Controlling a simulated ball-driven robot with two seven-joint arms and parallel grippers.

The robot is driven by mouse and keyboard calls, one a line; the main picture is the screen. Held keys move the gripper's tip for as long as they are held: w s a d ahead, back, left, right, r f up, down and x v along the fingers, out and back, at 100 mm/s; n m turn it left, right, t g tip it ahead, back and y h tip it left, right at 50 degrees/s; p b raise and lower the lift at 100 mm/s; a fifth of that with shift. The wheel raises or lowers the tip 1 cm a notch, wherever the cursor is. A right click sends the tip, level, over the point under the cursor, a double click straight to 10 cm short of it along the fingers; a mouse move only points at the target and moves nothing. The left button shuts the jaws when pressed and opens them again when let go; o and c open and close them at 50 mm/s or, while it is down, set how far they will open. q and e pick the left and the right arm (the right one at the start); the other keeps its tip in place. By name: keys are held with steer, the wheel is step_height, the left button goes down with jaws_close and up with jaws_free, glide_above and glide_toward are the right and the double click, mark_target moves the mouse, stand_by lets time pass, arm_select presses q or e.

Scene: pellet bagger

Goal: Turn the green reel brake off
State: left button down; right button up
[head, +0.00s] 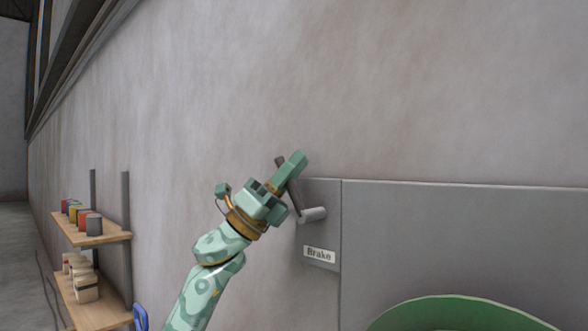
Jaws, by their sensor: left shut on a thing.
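The brake lever is a dark grey handle (281,164) on a light grey pivot (313,214), at the left edge of a grey panel. The lever leans up and to the left from the pivot. A label reading "Brake" (319,254) sits below it. My left gripper (293,170) is at the lever's upper part, shut on it; its fingers hide part of the lever. The top of a green reel (460,312) shows at the bottom right. My right gripper is not in view.
The grey panel (450,235) stands against a plain wall. Wooden shelves (98,238) with coloured cans and pale containers are at the left. A blue looped thing (140,318) is at the lower left. The wall above the lever is clear.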

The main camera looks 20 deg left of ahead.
arm_select(q)
steer(key=c, duration=1.4)
jaws_free()
steer(key=b+v, duration=0.4)
steer(key=v, duration=1.2)
steer(key=shift+a+f, duration=0.15)
